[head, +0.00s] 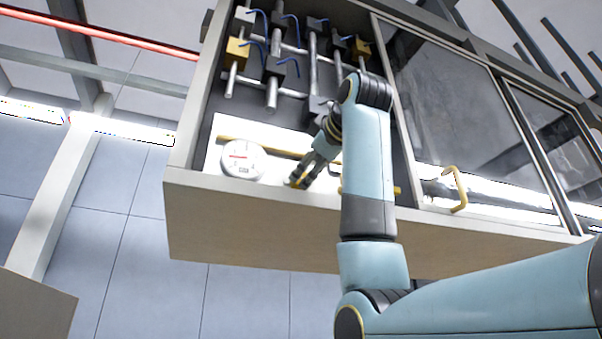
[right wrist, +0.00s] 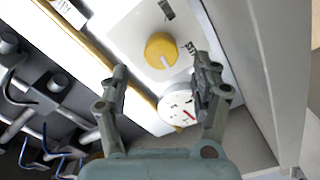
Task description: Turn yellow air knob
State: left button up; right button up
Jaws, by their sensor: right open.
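The fingers are spread wide and no contact with the knob shows. In the head view my right gripper (head: 302,178) reaches down to the white panel, to the right of the round gauge, and mostly hides the knob. My left gripper is not in view.
A white round gauge (head: 242,159) with a red needle is beside the knob. The cabinet's front rim (head: 240,200) runs close to the gripper. A yellow handle (head: 458,190) is on the right.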

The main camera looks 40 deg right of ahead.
aim_at(302, 179)
jog(key=p+x, duration=0.1)
jog(key=x, duration=0.3)
jog(key=shift+p+x, duration=0.5)
jog(key=shift+x, duration=0.4)
jog(key=shift+w+f, duration=0.1)
jog(key=shift+w, duration=0.05)
jog(key=shift+d, duration=0.1)
jog(key=shift+c, duration=1.2)
jog(key=c, duration=0.9)
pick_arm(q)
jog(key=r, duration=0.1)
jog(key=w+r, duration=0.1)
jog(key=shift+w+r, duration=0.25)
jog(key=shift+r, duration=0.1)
pick_arm(e)
jog(key=shift+c, duration=0.2)
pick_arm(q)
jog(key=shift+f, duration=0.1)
